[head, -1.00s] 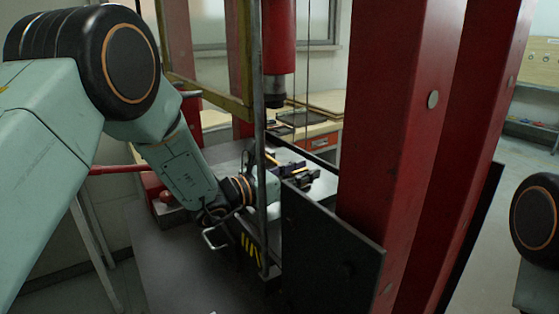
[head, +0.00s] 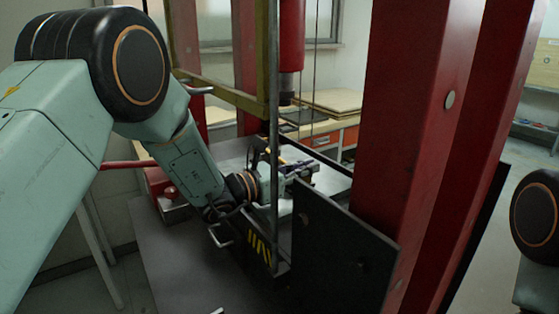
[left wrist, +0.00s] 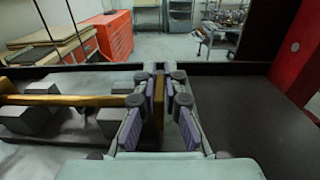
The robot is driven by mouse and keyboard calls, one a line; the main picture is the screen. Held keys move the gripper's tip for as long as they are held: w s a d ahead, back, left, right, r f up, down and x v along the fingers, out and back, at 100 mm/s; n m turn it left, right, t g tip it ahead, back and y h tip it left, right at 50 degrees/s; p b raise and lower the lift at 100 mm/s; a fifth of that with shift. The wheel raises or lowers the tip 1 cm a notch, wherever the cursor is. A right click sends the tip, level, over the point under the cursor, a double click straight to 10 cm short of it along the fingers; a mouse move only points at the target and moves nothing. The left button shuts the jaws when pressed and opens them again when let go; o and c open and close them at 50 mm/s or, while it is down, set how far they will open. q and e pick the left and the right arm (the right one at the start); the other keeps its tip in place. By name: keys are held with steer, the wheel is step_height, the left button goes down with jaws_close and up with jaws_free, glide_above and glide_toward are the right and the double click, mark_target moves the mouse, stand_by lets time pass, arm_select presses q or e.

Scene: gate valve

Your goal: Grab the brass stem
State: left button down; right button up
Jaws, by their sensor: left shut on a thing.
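The brass stem (left wrist: 70,100) runs in from the left in the left wrist view, lying level. Its brass end piece (left wrist: 158,102) stands between my left fingers. My left gripper (left wrist: 160,90) is shut on this brass piece. In the head view my left gripper (head: 293,170) reaches past a thin metal post over the press bed, and the fingers show small. Only a little of the brass shows there, and the post and my wrist hide part of the grip. My right gripper is out of view.
Grey blocks (left wrist: 38,120) sit under and beside the stem. A dark plate (head: 340,250) and thick red columns (head: 415,120) stand right of my left gripper. The thin post (head: 274,130) is close to my left wrist. A red cabinet (left wrist: 115,36) is farther back.

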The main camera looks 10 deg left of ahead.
arm_select(q)
steer(key=shift+w+d+f, duration=0.1)
steer(key=shift+w+d, duration=0.05)
steer(key=shift+d, duration=0.05)
steer(key=shift+a, duration=0.15)
